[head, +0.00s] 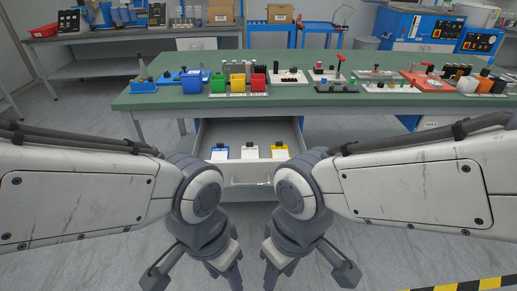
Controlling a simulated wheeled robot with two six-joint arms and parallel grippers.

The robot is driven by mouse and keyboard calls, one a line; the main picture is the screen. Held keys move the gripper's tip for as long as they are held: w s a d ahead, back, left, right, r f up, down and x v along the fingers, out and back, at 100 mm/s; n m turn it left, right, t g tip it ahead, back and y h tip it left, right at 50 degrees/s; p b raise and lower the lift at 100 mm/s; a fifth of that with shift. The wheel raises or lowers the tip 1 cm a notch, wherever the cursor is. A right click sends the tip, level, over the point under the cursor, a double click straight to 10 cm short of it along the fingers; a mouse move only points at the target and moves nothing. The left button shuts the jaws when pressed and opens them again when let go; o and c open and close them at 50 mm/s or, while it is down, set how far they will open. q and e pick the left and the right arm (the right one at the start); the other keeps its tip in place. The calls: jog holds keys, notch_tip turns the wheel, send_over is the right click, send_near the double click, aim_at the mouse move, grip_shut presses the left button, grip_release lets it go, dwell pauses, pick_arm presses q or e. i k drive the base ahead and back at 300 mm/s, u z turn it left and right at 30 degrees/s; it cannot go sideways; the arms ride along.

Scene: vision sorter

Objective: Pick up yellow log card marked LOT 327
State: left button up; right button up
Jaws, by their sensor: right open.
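An open drawer (250,181) under the green bench holds three cards in a row. The card with the yellow edge (280,152) is at the right, with a white face; its print is too small to read. A white card (250,152) lies in the middle and a blue-edged card (219,153) at the left. My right gripper (277,278) is open, low in front of the drawer and apart from the cards. My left gripper (229,277) hangs beside it at the bottom of the view; its jaw state is unclear.
The green bench (180,102) carries blue, yellow and red bins (237,83), several fixtures and an orange tray (425,81). The drawer front stands between my grippers and the cards. Striped floor tape (480,284) is at the lower right.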

aim_at(279, 150)
jog(key=z, duration=0.15)
jog(key=k, duration=0.35)
jog(key=u, duration=0.6)
jog(key=i, duration=1.4)
jog(key=z, duration=0.5)
